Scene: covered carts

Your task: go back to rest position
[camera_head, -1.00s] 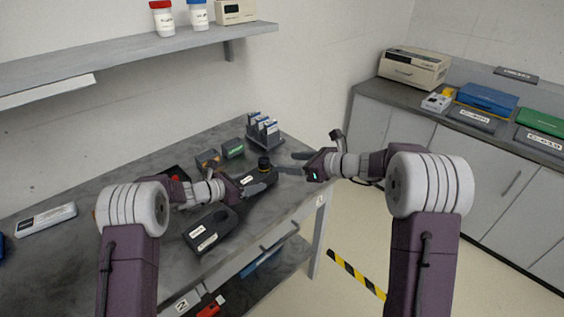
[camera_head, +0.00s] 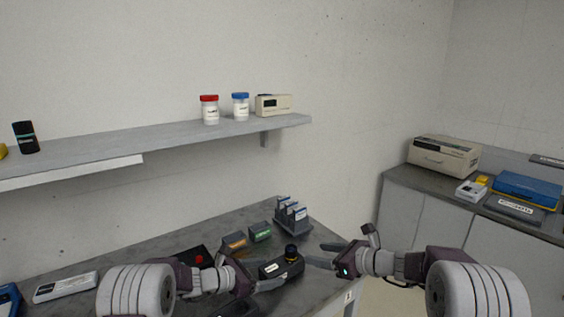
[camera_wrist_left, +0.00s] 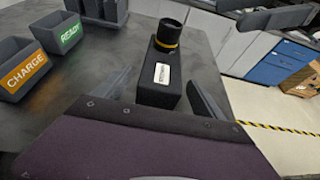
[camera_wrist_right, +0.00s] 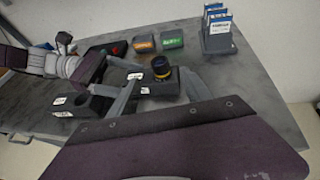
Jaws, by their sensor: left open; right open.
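My left gripper (camera_head: 262,279) is open and empty over the workbench (camera_head: 215,226), beside a black device with a yellow-ringed knob (camera_head: 284,267). In the left wrist view that device (camera_wrist_left: 158,84) shows between the open fingers, a little beyond them. My right gripper (camera_head: 330,254) is open and empty, to the right of the device, near the bench's right edge. In the right wrist view the device (camera_wrist_right: 158,84) lies between the fingers in the picture. I cannot tell whether any finger touches it.
Orange-labelled CHARGE (camera_wrist_left: 22,72) and green-labelled READY (camera_wrist_left: 66,36) bins and a rack of blue-topped cards (camera_head: 292,216) stand behind. A wall shelf (camera_head: 185,139) holds red-lidded (camera_head: 209,111) and blue-lidded (camera_head: 240,108) jars. A side counter (camera_head: 440,190) stands right.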

